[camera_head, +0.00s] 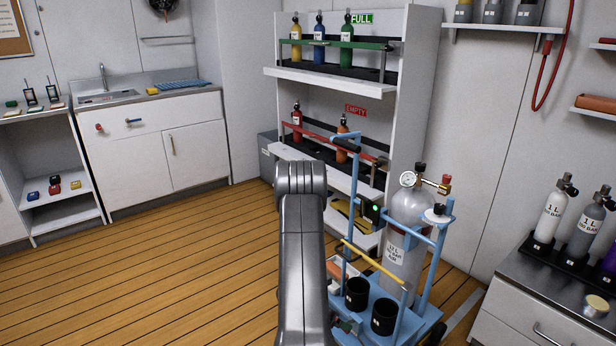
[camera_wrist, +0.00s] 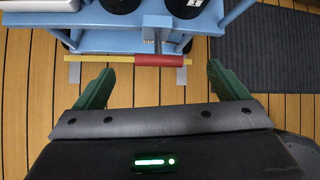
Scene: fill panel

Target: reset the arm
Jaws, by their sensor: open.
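My gripper (camera_wrist: 162,86) shows in the wrist view with its two green fingers spread wide apart. The gap between them is empty, and plank floor lies below. The near edge of a blue cart (camera_wrist: 150,43) lies just beyond the fingertips. A red grip (camera_wrist: 160,60) on a yellow strip (camera_wrist: 95,58) runs along that edge, apart from the fingers. In the head view my grey arm rises in the middle of the picture, and my gripper cannot be made out there.
In the head view the blue cart (camera_head: 424,315) carries a large grey cylinder (camera_head: 405,235) and black cups (camera_head: 384,317), right beside my arm. A white rack (camera_head: 410,90) with bottles stands behind. A counter (camera_head: 560,290) is at right. Floor (camera_head: 180,280) at left is clear. A dark mat (camera_wrist: 265,50) shows too.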

